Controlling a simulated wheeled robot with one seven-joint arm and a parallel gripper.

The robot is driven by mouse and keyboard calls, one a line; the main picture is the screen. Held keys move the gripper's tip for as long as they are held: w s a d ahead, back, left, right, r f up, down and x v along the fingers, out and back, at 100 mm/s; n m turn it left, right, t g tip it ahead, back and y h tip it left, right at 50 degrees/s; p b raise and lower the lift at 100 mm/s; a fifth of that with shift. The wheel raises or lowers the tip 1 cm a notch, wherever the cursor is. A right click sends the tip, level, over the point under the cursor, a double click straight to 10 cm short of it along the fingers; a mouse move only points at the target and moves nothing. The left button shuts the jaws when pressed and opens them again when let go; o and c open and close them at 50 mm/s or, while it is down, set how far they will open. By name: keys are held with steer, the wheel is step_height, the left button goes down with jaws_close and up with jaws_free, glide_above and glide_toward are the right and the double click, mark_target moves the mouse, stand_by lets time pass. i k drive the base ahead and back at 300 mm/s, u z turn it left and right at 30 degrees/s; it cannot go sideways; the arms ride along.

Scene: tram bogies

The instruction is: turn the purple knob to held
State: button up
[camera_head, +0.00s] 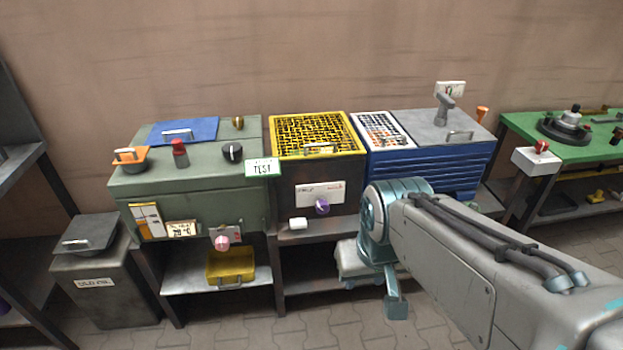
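The purple knob (322,207) sits on the front of a dark cabinet (292,180) with a yellow grating on top, just below a white label (320,194). The knob is small in view, and I cannot read its setting or any marks around it. My arm comes in from the lower right. Its teal joint stands right of the knob, with a visible gap between them in the picture. Pale and teal parts of my arm hang below this joint, but I cannot make out my gripper's fingers among them. Nothing is seen touching the knob.
A pink knob (222,242) is on the green cabinet (190,205) to the left, above a yellow case (231,266). A small white block (298,224) lies on the shelf below the purple knob. A blue ribbed unit (425,170) stands behind my arm. Paved floor shows in front.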

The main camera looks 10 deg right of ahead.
mark_target(322, 206)
steer(key=k, duration=0.65)
steer(key=u, duration=0.85)
steer(key=i, duration=1.35)
steer(key=z, duration=0.4)
